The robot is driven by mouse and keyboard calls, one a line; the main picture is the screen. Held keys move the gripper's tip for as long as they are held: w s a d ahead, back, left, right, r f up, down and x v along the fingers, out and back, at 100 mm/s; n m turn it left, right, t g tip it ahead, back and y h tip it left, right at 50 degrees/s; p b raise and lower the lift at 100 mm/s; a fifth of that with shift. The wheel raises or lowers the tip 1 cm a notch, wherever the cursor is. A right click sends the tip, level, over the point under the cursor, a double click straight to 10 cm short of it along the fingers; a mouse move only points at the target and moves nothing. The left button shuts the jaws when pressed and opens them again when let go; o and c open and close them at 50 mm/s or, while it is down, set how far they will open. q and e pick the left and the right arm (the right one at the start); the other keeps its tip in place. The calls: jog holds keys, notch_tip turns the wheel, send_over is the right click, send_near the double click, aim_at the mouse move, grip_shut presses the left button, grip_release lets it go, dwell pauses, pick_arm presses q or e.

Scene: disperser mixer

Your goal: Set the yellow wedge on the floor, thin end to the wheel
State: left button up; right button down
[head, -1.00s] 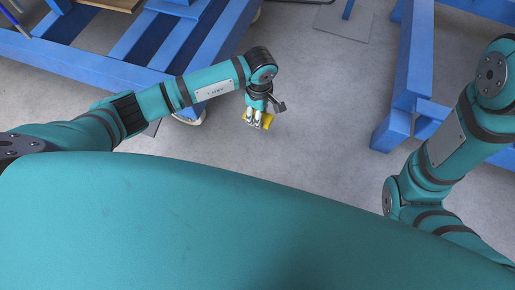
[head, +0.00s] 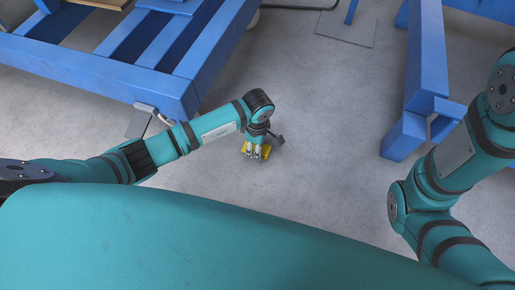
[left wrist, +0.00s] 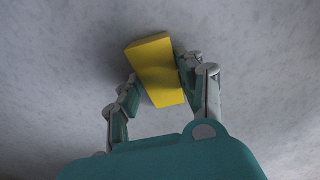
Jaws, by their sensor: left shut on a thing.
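The yellow wedge (left wrist: 156,70) is between the fingers of my left gripper (left wrist: 157,82) in the left wrist view, over grey floor. The gripper is shut on it. In the head view the wedge (head: 266,151) shows as small yellow patches behind the fingers of my left gripper (head: 257,153). I cannot tell whether the wedge touches the floor or which end is thin. A wheel (head: 160,125) is partly visible under the front corner of the blue cart at left, mostly hidden by my left arm. My right gripper is out of view.
A blue stand (head: 428,75) is at the right. Grey floor (head: 325,110) between them is clear. A flat plate (head: 345,27) lies at the back.

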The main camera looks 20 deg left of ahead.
pick_arm(q)
jog(key=shift+r, duration=0.15)
jog(key=o, duration=1.1)
jog(key=shift+d+r+p, duration=0.1)
jog(key=shift+r+p, duration=3.8)
jog(key=shift+r, duration=2.15)
